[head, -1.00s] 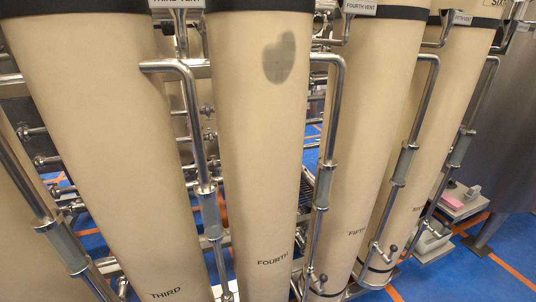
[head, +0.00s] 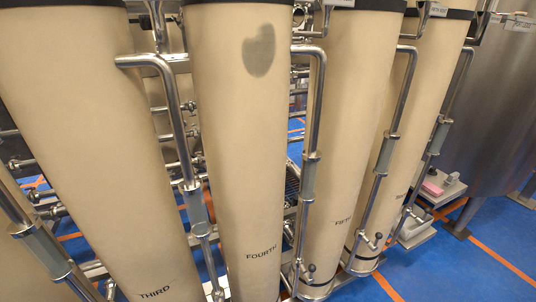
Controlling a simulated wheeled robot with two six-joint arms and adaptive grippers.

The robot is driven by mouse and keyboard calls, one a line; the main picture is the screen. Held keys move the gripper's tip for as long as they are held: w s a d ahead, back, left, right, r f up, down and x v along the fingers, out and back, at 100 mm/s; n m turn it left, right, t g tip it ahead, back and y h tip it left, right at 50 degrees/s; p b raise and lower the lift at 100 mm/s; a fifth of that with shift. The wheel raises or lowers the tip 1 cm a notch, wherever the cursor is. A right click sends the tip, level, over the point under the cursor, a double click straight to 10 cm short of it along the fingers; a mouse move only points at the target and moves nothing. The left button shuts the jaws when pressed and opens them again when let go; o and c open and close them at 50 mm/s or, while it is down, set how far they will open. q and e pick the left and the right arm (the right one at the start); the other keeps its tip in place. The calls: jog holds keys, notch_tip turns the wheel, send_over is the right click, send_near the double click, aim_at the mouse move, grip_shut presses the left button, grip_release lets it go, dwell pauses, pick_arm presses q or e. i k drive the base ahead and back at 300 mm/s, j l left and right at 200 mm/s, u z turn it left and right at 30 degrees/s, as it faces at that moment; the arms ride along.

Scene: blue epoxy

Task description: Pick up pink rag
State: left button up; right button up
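A small pink item (head: 433,189), likely the pink rag, lies on a light-coloured surface at the right of the head view, beyond the tall columns. Neither of my grippers shows in the head view.
Tall beige columns (head: 240,150) with steel pipes (head: 312,110) fill the left and middle. A grey steel tank (head: 493,130) stands at the right. A white container (head: 414,230) sits near the pink item. Open blue floor (head: 440,270) with orange lines lies at the lower right.

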aim_at(434, 190)
jog(key=z, duration=1.5)
